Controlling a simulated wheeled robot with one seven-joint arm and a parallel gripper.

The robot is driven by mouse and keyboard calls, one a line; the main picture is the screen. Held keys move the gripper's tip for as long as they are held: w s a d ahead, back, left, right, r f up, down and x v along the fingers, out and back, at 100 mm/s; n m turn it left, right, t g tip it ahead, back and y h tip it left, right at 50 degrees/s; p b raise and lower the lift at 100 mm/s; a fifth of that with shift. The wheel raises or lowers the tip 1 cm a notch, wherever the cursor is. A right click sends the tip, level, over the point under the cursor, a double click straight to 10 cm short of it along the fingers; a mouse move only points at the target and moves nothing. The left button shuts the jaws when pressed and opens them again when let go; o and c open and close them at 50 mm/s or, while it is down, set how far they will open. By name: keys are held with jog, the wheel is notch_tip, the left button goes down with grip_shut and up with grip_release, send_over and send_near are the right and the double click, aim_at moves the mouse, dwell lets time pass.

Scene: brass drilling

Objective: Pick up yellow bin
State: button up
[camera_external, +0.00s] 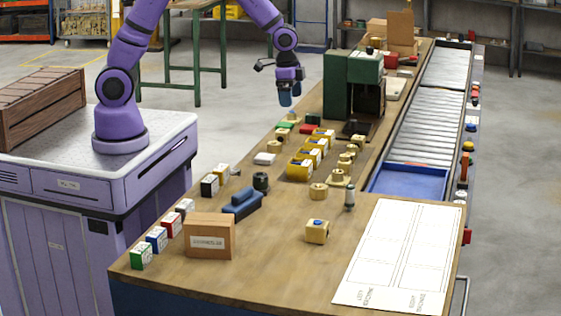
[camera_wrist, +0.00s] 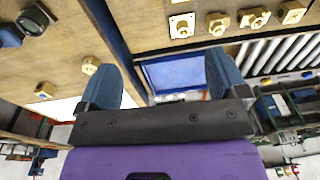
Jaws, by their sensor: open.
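Yellow bins stand in a short row on the wooden workbench in the external view. The nearest yellow bin (camera_external: 299,171) has pale and dark contents in its top, and others sit close behind it, partly overlapping. My gripper (camera_external: 290,94) hangs in the air beyond the bench's left edge, up and left of the bins and apart from them. It is open and empty, with its blue fingers spread in the wrist view (camera_wrist: 162,82). I cannot make out a yellow bin in the wrist view.
A green machine (camera_external: 353,85) stands behind the bins. Brass parts (camera_external: 318,190) lie beside them. A blue tray (camera_external: 408,183) and roller conveyor (camera_external: 424,115) run along the right. A cardboard box (camera_external: 209,236), small coloured boxes and a white sheet (camera_external: 403,250) occupy the front.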

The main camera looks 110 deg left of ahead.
jog(key=g, duration=0.1)
send_over(301, 161)
jog(key=d, duration=0.2)
notch_tip(301, 161, down, 14)
jog(key=shift+h, duration=0.3)
jog(key=f, duration=0.5)
jog(key=shift+w+f, duration=0.25)
jog(key=shift+f, duration=0.1)
jog(key=shift+d+f, duration=0.15)
jog(key=shift+f, duration=1.2)
jog(key=shift+d+f, duration=0.15)
jog(key=shift+f, duration=1.2)
jog(key=c, duration=1)
jog(key=shift+c, duration=0.2)
jog(key=shift+r, duration=0.2)
jog(key=shift+w+r, duration=0.1)
jog(key=shift+r, duration=0.55)
notch_tip(301, 161, up, 2)
jog(key=shift+r, duration=0.15)
jog(key=s+d, duration=0.1)
jog(key=s, duration=0.4)
jog(key=s+d, duration=0.1)
jog(key=s, duration=0.4)
jog(key=s+d+r, duration=0.1)
jog(key=s, duration=0.4)
jog(key=shift+s+d+r, duration=0.1)
jog(key=shift+s+d, duration=0.25)
jog(key=shift+d, duration=0.05)
